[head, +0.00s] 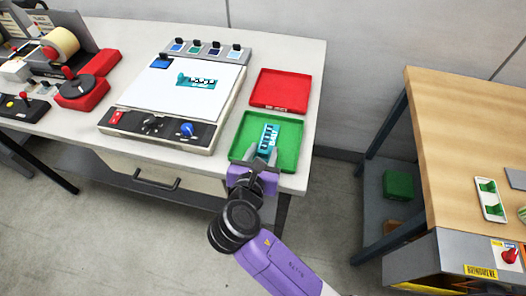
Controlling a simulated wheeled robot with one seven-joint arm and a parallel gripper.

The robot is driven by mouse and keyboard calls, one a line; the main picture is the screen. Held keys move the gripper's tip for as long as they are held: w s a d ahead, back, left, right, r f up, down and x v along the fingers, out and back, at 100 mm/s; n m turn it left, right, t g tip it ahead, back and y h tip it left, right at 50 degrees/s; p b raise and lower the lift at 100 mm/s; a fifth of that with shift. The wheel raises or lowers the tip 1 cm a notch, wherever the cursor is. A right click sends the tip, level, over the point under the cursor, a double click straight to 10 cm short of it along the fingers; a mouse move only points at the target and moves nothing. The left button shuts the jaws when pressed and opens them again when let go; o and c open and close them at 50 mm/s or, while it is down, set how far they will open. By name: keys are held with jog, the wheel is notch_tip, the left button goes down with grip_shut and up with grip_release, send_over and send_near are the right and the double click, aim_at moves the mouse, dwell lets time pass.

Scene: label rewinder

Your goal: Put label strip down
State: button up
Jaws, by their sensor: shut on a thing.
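My gripper (262,160) is shut on a teal label strip (269,135) with white markings. The strip is over the green tray (291,155) at the front right of the white table. I cannot tell whether the strip touches the tray floor. The fingers cover the strip's near end. Another teal label strip (198,82) lies on the white panel of the flat device (180,88) to the left.
An empty-looking red tray (280,90) lies just behind the green tray. The device's front has knobs, including a blue one (188,130). A rewinder with a label roll (60,43) stands far left. A wooden bench (465,130) stands right, across a floor gap.

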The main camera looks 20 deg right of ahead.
jog(key=o, duration=1.3)
jog(key=shift+f, duration=0.1)
jog(key=shift+o, duration=0.2)
jog(key=shift+s+a+r, duration=0.2)
jog(key=shift+a+r, duration=0.05)
jog(key=v, duration=1.1)
jog(key=shift+s, duration=0.2)
jog(key=shift+a, duration=0.1)
